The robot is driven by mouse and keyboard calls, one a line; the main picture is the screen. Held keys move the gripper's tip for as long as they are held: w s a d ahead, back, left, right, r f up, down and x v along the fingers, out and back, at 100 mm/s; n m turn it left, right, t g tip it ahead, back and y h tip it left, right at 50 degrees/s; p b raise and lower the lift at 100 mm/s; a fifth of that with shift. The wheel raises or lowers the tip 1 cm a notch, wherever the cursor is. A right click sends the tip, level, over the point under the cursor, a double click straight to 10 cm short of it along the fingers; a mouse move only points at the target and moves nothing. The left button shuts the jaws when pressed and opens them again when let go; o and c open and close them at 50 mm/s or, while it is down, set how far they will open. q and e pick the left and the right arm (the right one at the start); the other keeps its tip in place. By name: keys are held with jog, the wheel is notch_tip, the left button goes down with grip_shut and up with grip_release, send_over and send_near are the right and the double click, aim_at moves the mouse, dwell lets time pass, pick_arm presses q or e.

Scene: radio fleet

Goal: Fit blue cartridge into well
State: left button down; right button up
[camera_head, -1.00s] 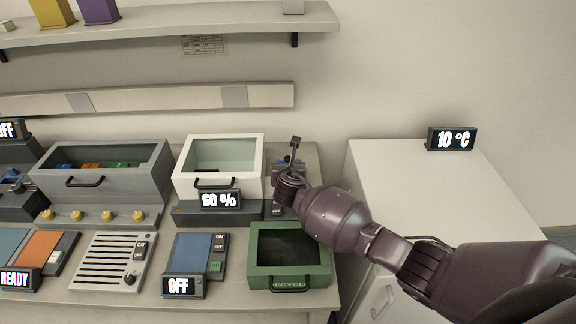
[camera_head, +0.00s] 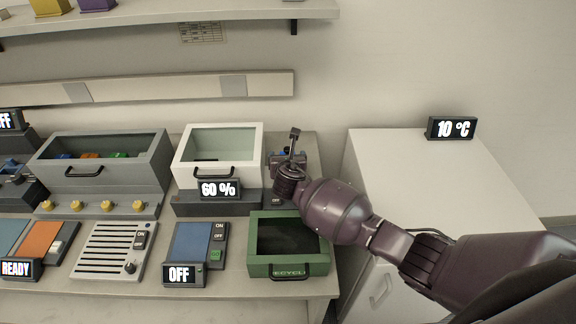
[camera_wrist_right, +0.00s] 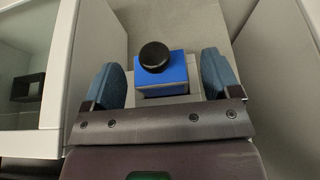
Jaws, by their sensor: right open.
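The blue cartridge (camera_wrist_right: 160,78) shows in the right wrist view as a blue block with a round black knob on top. It stands between the two blue-grey fingers of my right gripper (camera_wrist_right: 163,80), with gaps on both sides, and the fingers do not touch it. A pale grey surface shows around its base; I cannot tell how it is seated or make out the well. In the head view my right gripper (camera_head: 293,148) is over the dark device behind the green bin, where a bit of blue shows. My left gripper is not in view.
The white glass-fronted box (camera_head: 225,128) with the 60 % display stands close left of my right gripper. A white cabinet (camera_head: 405,165) is at right. A wall shelf (camera_head: 220,13) runs above.

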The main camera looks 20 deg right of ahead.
jog(key=p+v, duration=0.1)
jog(key=v, duration=0.8)
jog(key=shift+s, duration=0.35)
